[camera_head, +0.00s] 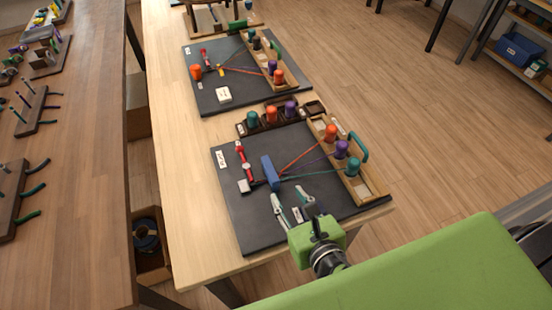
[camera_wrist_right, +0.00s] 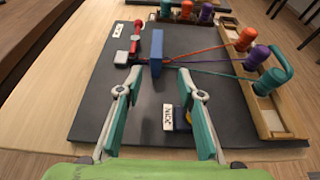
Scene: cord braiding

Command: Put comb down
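The blue comb (camera_head: 269,172) is an upright bar at the middle of the near dark mat, where the orange, purple and teal cords meet. It also shows in the right wrist view (camera_wrist_right: 156,52), just beyond my fingertips. My right gripper (camera_head: 287,193) is open, with its fingers spread and nothing between them. In the right wrist view, its fingertips (camera_wrist_right: 160,70) are short of the comb and look apart from it. Whether the comb's base rests on the mat is hard to tell. My left gripper is not in view.
The near mat (camera_head: 241,225) holds a red clamp (camera_head: 242,160) at left and a wooden rack (camera_head: 375,189) with orange, purple and teal bobbins at right. A white label (camera_wrist_right: 169,118) lies between my fingers' bases. A second similar mat (camera_head: 207,98) lies farther back.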

